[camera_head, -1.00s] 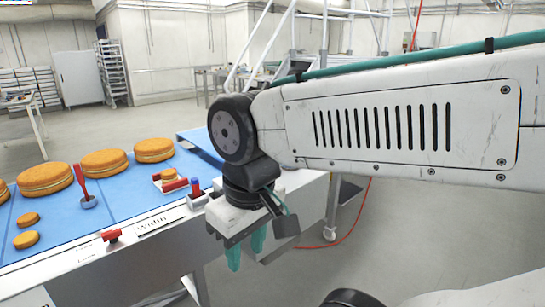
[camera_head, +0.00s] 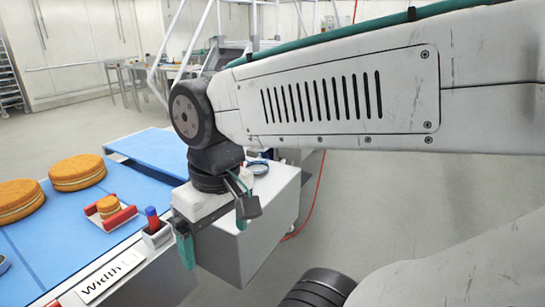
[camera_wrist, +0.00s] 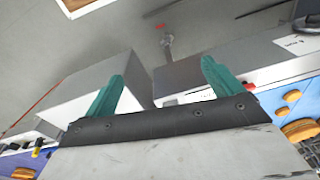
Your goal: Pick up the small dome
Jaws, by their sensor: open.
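No thing is clearly a small dome. The nearest match in the head view is a small orange-brown round (camera_head: 107,206) between red bars on a small holder on the blue belt; I cannot tell if it is the dome. Small orange rounds also show at the right edge of the wrist view (camera_wrist: 292,96). My gripper (camera_head: 213,236) has two teal fingers and points down beside the machine's front edge, to the right of that round and apart from it. In the wrist view the fingers (camera_wrist: 162,72) stand wide apart with nothing between them.
Large orange rounds (camera_head: 77,171) lie on the blue belt (camera_head: 140,187) at left. A blue-and-red knob (camera_head: 152,217) stands between the holder and my gripper. A white box-like housing (camera_head: 263,225) is just behind my gripper.

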